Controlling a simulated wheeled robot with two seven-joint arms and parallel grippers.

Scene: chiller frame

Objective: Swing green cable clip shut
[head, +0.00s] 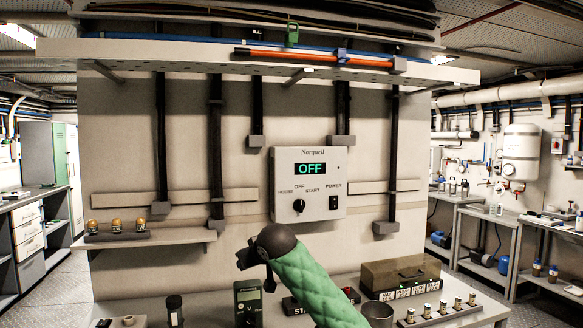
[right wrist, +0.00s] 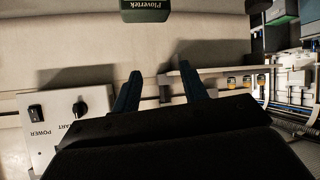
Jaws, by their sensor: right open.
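My right arm comes in from below in a green quilted sleeve. My right gripper (head: 256,270) is in front of the wall, below the control box, far below and apart from the clip. In the right wrist view the two dark-blue fingers (right wrist: 159,88) are spread with nothing between them. The clip is not seen in that view. My left gripper is not in view.
The overhead tray (head: 200,52) carries an orange tube (head: 300,56) with a blue clip (head: 342,56). The control box (head: 308,184) reads OFF. A green meter (head: 247,303), also in the wrist view (right wrist: 146,10), and a brown case (head: 400,273) are below. Amber lamps (head: 116,226) stand left.

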